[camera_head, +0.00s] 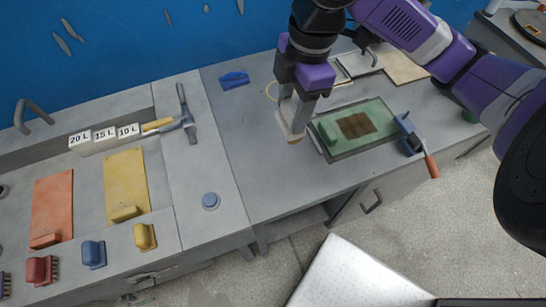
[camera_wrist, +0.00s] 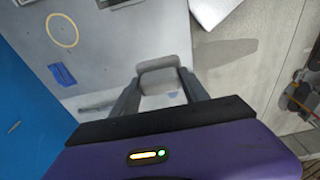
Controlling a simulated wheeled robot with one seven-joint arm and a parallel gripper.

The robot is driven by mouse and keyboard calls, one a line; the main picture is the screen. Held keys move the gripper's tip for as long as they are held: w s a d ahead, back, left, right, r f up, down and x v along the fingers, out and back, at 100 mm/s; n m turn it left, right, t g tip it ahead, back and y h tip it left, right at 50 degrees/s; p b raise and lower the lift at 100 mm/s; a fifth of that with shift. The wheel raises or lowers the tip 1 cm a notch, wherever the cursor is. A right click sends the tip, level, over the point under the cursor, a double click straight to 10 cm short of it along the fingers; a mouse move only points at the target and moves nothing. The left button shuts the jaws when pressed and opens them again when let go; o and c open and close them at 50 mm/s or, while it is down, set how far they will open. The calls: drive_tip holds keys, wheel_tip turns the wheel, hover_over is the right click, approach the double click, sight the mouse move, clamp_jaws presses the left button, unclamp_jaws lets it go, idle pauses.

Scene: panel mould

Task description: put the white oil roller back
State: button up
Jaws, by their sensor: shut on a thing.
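My gripper (camera_head: 291,113) is above the grey worktop, to the left of the green panel. It is shut on a pale, off-white block-like piece (camera_head: 290,133), which hangs below the fingers and looks clear of the worktop. In the wrist view, the pale piece (camera_wrist: 159,77) shows between the two fingers (camera_wrist: 160,92) as a rounded grey-white block. I cannot tell for certain that it is the white oil roller; the fingers hide part of it. A blue roller-like tool (camera_head: 406,136) with an orange handle lies at the right edge of the green panel.
The green panel (camera_head: 372,108) with a brown patch lies in a dark frame. A blue piece (camera_head: 234,80) and a thin ring (camera_head: 271,91) lie behind. A hammer (camera_head: 187,118), an orange sheet (camera_head: 53,203) and a yellow sheet (camera_head: 126,178) are left.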

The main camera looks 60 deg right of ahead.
wheel_tip(320, 180, down, 19)
drive_tip(key=shift+f+b, duration=0.2)
drive_tip(key=shift+b, duration=0.35)
drive_tip(key=shift+f, duration=0.15)
drive_tip(key=o, duration=1.3)
